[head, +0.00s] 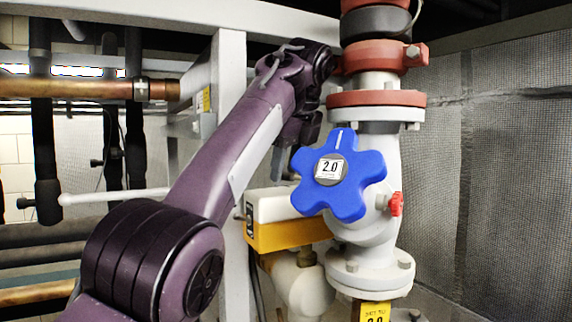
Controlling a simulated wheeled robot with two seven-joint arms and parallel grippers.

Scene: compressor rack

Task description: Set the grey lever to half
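I cannot pick out the grey lever with certainty. A pale grey-white rod (115,195) with a rounded end sticks out to the left behind my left arm, and its right end is hidden by the arm. My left arm crosses the middle of the head view, up to the red and white pipe. My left gripper (295,152) hangs at the end of this arm, left of the blue knob. Its dark fingers look apart, with nothing seen between them. My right gripper is out of view.
A blue star-shaped knob (357,172) marked 2.0 sits on the white valve pipe (375,235), close right of my gripper. A small red knob (396,204) is beside it. A white and yellow box (285,236) lies below. A mesh wall (510,170) closes the right side.

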